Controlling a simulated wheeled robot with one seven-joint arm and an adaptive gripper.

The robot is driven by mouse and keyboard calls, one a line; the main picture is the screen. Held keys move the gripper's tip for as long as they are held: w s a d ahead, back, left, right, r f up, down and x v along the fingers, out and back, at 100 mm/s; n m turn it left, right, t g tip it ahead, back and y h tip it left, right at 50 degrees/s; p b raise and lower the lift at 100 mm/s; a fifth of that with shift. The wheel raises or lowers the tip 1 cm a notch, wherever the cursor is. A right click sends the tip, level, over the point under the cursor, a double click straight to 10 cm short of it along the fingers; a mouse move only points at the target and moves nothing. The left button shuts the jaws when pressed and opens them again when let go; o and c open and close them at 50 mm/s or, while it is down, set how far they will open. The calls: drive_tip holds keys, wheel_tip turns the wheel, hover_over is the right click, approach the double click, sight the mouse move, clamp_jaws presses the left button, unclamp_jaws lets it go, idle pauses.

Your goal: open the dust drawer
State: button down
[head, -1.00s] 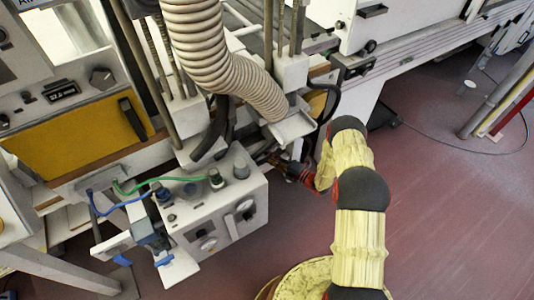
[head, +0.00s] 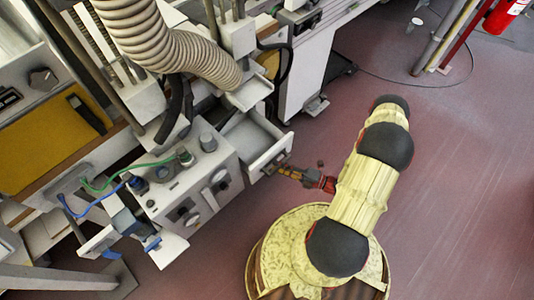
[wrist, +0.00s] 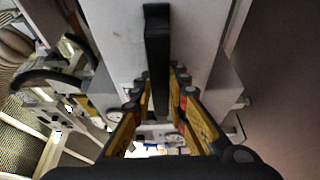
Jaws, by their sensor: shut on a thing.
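The dust drawer (head: 262,147) is a pale grey open-topped box pulled out from the machine, beside the grey control box. Its front panel (wrist: 112,28) fills the upper middle of the wrist view. A dark upright bar handle (wrist: 157,45) stands on that panel. My gripper (head: 284,170) is at the drawer front in the head view. In the wrist view, my gripper (wrist: 158,88) has its yellow and black fingers on both sides of the handle, shut on it. The handle is too small to make out clearly in the head view.
The control box (head: 190,190) with knobs and green and blue cables stands left of the drawer. A ribbed hose (head: 165,45) hangs above. A red cylinder (head: 503,14) and posts stand at the far right. The reddish floor (head: 460,170) at right is clear.

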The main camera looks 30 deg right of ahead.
drive_tip(key=s+d, duration=0.2)
drive_tip(key=s, duration=0.5)
drive_tip(key=shift+d, duration=0.2)
drive_tip(key=c, duration=1.7)
unclamp_jaws()
drive_tip(key=shift+s, duration=0.1)
drive_tip(key=v, duration=1.2)
